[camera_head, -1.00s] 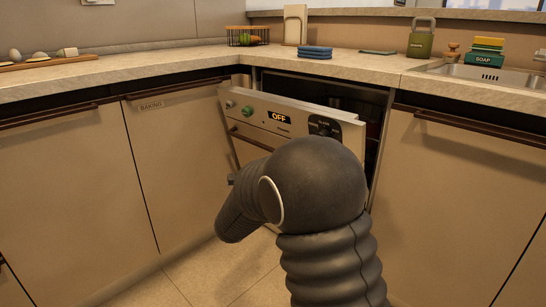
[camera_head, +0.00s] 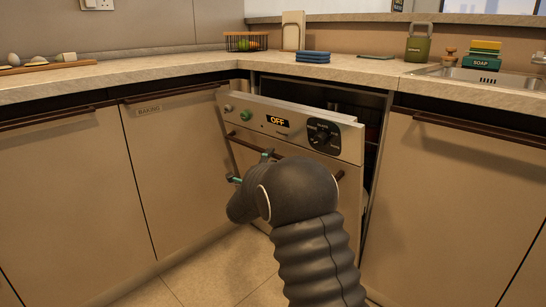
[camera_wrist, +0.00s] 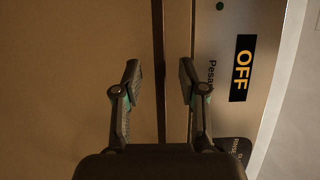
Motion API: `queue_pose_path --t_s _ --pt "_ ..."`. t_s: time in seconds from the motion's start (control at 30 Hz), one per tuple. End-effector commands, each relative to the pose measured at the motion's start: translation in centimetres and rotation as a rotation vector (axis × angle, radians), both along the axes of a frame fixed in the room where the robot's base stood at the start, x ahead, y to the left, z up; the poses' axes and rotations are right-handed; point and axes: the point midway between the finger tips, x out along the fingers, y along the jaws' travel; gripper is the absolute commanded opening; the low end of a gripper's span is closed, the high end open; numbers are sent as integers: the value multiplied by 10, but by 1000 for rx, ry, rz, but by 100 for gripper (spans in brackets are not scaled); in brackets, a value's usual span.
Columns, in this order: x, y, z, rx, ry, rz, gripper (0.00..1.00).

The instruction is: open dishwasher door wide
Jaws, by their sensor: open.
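The dishwasher door (camera_head: 292,107) is partly open, its top edge tipped out from the cabinet toward me. Its panel shows an OFF display (camera_head: 277,122) and a dark dial area (camera_head: 324,136). A brown bar handle (camera_head: 242,141) runs across the door below the panel; my arm hides its middle. My gripper (camera_head: 250,166) is at the handle, its fingers open. In the wrist view, the open fingers (camera_wrist: 160,70) stand on either side of the dark handle bar (camera_wrist: 158,28), with the OFF display (camera_wrist: 243,68) to the right. Contact with the bar cannot be told.
The countertop (camera_head: 160,73) above carries a fruit basket (camera_head: 247,41), blue cloths (camera_head: 313,57) and a sink (camera_head: 470,74). The floor (camera_head: 215,275) below the door's left side looks clear.

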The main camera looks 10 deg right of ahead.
Motion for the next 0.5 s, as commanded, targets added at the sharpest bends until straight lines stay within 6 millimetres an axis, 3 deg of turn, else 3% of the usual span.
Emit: queue_pose_path --t_s 0.2,0.5 --pt "19 -12 5 0 0 -1 42" --pt "24 -14 6 1 1 0 42"
